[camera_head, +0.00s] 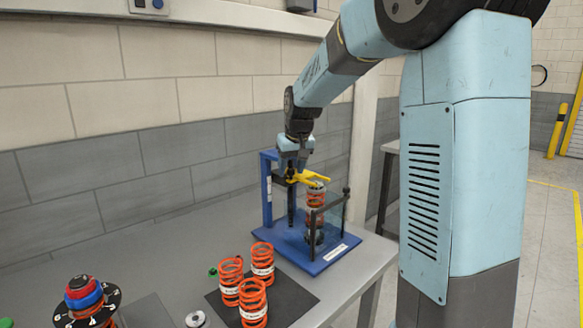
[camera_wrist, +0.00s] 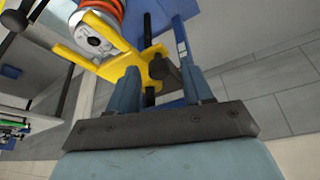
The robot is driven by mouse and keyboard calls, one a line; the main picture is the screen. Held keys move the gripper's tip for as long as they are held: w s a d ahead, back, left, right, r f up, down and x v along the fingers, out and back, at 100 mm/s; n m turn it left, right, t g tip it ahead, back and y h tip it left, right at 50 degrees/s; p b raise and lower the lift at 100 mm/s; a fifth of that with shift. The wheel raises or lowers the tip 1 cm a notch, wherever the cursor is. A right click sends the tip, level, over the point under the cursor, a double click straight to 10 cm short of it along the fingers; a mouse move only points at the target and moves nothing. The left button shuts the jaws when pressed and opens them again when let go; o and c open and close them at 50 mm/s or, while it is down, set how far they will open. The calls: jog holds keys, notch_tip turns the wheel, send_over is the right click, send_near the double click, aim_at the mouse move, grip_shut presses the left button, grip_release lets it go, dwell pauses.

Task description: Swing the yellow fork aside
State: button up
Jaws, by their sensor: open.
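The yellow fork (camera_head: 310,178) sits on the blue fixture (camera_head: 323,262), over the top of an orange spring (camera_head: 316,205). In the wrist view the fork (camera_wrist: 112,62) has its prongs around or beside a silver cap (camera_wrist: 94,34) at the end of the spring (camera_wrist: 104,10). My gripper (camera_head: 290,168) is at the fork's left end, by the fixture's upright. In the wrist view my gripper (camera_wrist: 160,82) is open, with its blue fingers on either side of the fork's near end and a dark knob (camera_wrist: 160,68). Contact with the fork cannot be told.
Several loose orange springs (camera_head: 253,302) stand on a dark mat (camera_head: 290,297) in front of the fixture. A clear guard (camera_head: 333,222) with a dark frame stands at the fixture's right. A numbered dial (camera_head: 86,304) is at the lower left. The grey table (camera_head: 150,250) is bare toward the wall.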

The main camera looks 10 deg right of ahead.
grip_shut()
dwell(0.4)
